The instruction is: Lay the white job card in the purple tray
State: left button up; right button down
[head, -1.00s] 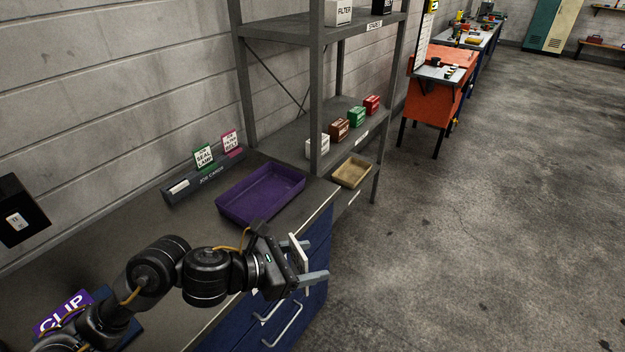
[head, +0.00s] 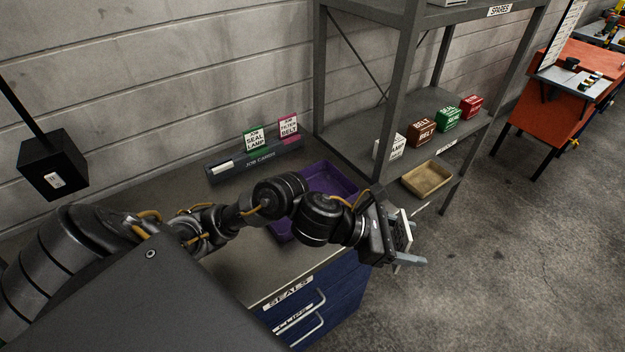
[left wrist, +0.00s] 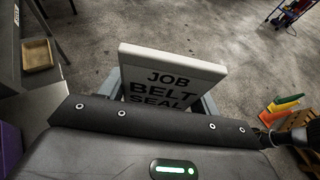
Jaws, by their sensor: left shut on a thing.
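My left gripper (head: 408,244) is shut on the white job card (head: 403,230), out past the front edge of the counter and to the right of the tray. In the left wrist view the card (left wrist: 168,75) stands between the fingers and reads "JOB BELT SEAL"; its lower part is hidden by the gripper body. The purple tray (head: 330,177) lies on the counter, partly hidden behind my left arm; what shows of its inside is empty. A purple edge also shows at the left of the left wrist view. My right gripper is not in view.
A job cards holder (head: 228,165) with a green-edged and a pink-edged card stands at the wall behind the tray. A grey shelf (head: 365,150) with several small boxes and a tan tray (head: 427,178) stands to the right. Blue drawers (head: 340,290) are under the counter.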

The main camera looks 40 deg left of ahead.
pick_arm(q)
jog(key=s+a+r+n+t+y+p, duration=0.2)
jog(key=a+n+y+p, duration=0.15)
jog(key=a, duration=0.85)
jog(key=s+a+r+n+t+y+p, duration=0.2)
jog(key=s+a+n+t+y+p, duration=0.15)
jog(key=a, duration=0.85)
pick_arm(e)
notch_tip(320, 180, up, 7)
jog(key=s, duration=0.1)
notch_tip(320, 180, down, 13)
jog(key=b, duration=1.4)
pick_arm(q)
jog(key=shift+g, duration=0.35)
jog(key=shift+w+a+f+p, duration=0.55)
jog(key=shift+w+a+f, duration=0.45)
jog(key=shift+w+f, duration=1)
jog(key=shift+w+a+f+p, duration=0.55)
jog(key=shift+w+a+f, duration=0.7)
jog(key=shift+w, duration=1.25)
jog(key=shift+w+a+f+p, duration=0.55)
jog(key=shift+w+a+f, duration=0.2)
jog(key=shift+w+f, duration=1.4)
notch_tip(320, 180, down, 2)
jog(key=shift+p, duration=0.6)
jog(key=shift+f, duration=0.3)
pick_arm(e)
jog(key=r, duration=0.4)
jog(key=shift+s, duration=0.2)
